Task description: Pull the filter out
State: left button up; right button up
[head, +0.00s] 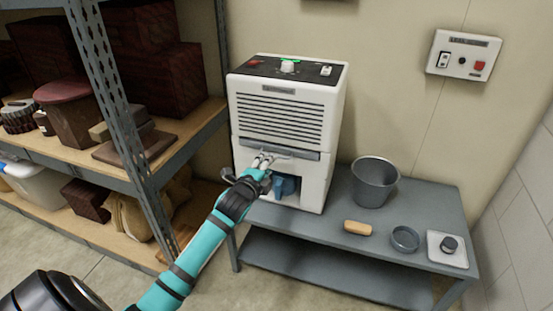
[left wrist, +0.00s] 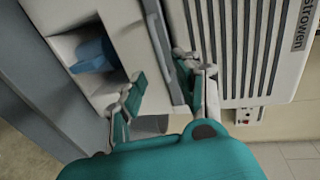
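A white dehumidifier-like unit (head: 277,112) with a louvered front stands on a grey table. A grey strip (head: 308,155) runs across its front just below the louvers; it looks like the front edge of the filter. The strip also shows in the left wrist view (left wrist: 163,40). My left gripper (head: 264,160) is at the front of the unit by this strip. In the left wrist view its fingers (left wrist: 160,88) are apart, with the strip's edge between or close to them. I cannot tell if they touch it. My right gripper is not in view.
A blue part (head: 286,186) sits in the opening below the strip. A grey bucket (head: 374,181), a tan block (head: 357,228), a grey ring (head: 405,238) and a white scale-like plate (head: 440,255) are on the table. A loaded shelf (head: 150,175) stands left. A wall switch box (head: 463,55) hangs right.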

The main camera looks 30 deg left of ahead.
pick_arm(q)
jog(key=shift+b+x, duration=0.75)
jog(key=shift+x, duration=3.3)
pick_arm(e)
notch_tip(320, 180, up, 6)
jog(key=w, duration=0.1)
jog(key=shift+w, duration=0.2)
pick_arm(q)
grip_shut()
jog(key=shift+f, duration=0.1)
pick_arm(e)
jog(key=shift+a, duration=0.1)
